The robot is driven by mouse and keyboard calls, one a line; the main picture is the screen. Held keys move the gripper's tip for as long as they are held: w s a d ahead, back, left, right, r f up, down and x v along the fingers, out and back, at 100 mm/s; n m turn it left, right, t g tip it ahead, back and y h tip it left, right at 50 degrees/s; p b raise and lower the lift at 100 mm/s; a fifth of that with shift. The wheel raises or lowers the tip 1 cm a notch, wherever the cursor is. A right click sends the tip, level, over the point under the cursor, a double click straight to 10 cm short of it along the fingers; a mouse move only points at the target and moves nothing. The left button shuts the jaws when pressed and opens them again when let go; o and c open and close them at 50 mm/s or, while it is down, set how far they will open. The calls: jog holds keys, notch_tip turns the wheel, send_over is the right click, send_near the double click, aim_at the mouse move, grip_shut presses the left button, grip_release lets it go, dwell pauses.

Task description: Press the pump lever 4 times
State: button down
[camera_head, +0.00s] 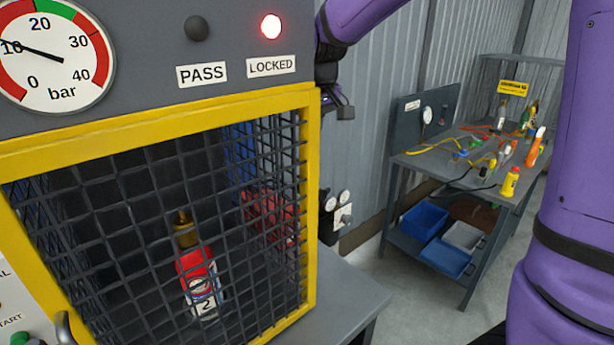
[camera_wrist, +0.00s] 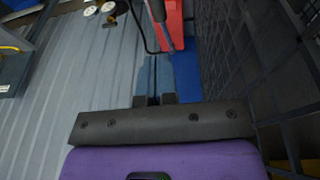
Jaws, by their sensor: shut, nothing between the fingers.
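My gripper (camera_head: 340,106) is beside the right side of the yellow-framed test cage, in front of the corrugated wall. In the wrist view my gripper (camera_wrist: 154,98) is shut and empty. Ahead of its fingers, a dark grey bar (camera_wrist: 158,22), which looks like the pump lever, runs beside a red upright part (camera_wrist: 173,30). I cannot tell whether the fingers touch the bar. Red (camera_head: 268,215) and blue parts show through the mesh in the head view; the lever itself is not clear there. The pressure gauge (camera_head: 50,55) needle points near 10 bar.
The LOCKED lamp (camera_head: 270,26) glows red; the PASS lamp (camera_head: 197,27) is dark. A red cylinder (camera_head: 196,264) with a brass top stands inside the mesh cage (camera_head: 312,200). A cluttered workbench (camera_head: 445,160) with blue bins below is at right. Cage mesh lies close right of my gripper.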

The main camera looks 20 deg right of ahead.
jog(key=x, duration=0.8)
jog(key=s+d+x, duration=0.1)
jog(key=x, duration=0.3)
jog(key=shift+w+f, duration=0.1)
jog(key=shift+f, duration=0.95)
